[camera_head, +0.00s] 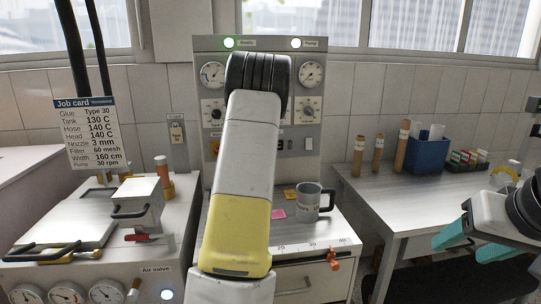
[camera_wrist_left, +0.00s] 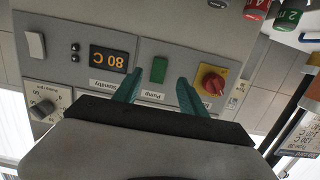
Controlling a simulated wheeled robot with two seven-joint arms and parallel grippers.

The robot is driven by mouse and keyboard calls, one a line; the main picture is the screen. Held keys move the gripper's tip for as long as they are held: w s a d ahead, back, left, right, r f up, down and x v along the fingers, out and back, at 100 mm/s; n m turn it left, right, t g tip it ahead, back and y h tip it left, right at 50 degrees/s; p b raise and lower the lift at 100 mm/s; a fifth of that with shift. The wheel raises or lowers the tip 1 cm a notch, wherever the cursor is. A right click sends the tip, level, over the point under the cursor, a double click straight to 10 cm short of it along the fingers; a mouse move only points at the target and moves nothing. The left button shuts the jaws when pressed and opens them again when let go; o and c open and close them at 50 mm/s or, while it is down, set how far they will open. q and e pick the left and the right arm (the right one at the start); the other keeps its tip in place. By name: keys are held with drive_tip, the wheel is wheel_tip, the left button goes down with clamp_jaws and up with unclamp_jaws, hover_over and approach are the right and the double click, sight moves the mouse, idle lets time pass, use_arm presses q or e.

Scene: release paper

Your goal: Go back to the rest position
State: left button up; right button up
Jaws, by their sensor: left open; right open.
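In the head view my left arm reaches up in front of the grey control panel (camera_head: 305,88), and its hand and fingers are hidden behind the black wrist. In the left wrist view the left gripper (camera_wrist_left: 160,82) is open and empty. Its teal fingertips point at the panel, with a green switch (camera_wrist_left: 159,68) seen between them; I cannot tell whether they touch it. My right gripper (camera_head: 468,247) is open and empty at the right edge of the head view, low in front of the right bench.
A red-and-yellow knob (camera_wrist_left: 211,80) and an 80 C display (camera_wrist_left: 108,59) flank the switch. A grey mug (camera_head: 309,202) stands below the panel. Wooden-looking tubes (camera_head: 402,146) and a blue box (camera_head: 428,153) stand on the right bench (camera_head: 385,185). A job card (camera_head: 87,133) hangs left.

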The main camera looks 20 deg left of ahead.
use_arm(q)
drive_tip(key=shift+s+d, duration=0.15)
drive_tip(key=shift+s, duration=0.05)
idle(0.3)
drive_tip(key=s+d+r+m+g+h, duration=0.2)
drive_tip(key=s+d+r+h, duration=0.25)
drive_tip(key=s+d, duration=0.45)
drive_tip(key=s+d+r+m+g+h, duration=0.1)
drive_tip(key=s+d+r+h, duration=0.5)
drive_tip(key=d, duration=0.6)
drive_tip(key=s+d+f+m+g, duration=0.1)
drive_tip(key=s+d, duration=0.2)
drive_tip(key=s, duration=0.5)
drive_tip(key=s+d+m+g, duration=0.1)
drive_tip(key=s+d+g, duration=0.1)
drive_tip(key=s, duration=0.6)
drive_tip(key=s+d+f+m+g, duration=0.1)
drive_tip(key=s+d+m, duration=0.1)
drive_tip(key=s, duration=0.6)
drive_tip(key=shift+d+f+g, duration=0.35)
drive_tip(key=shift+d+g, duration=0.05)
drive_tip(key=shift+d, duration=0.45)
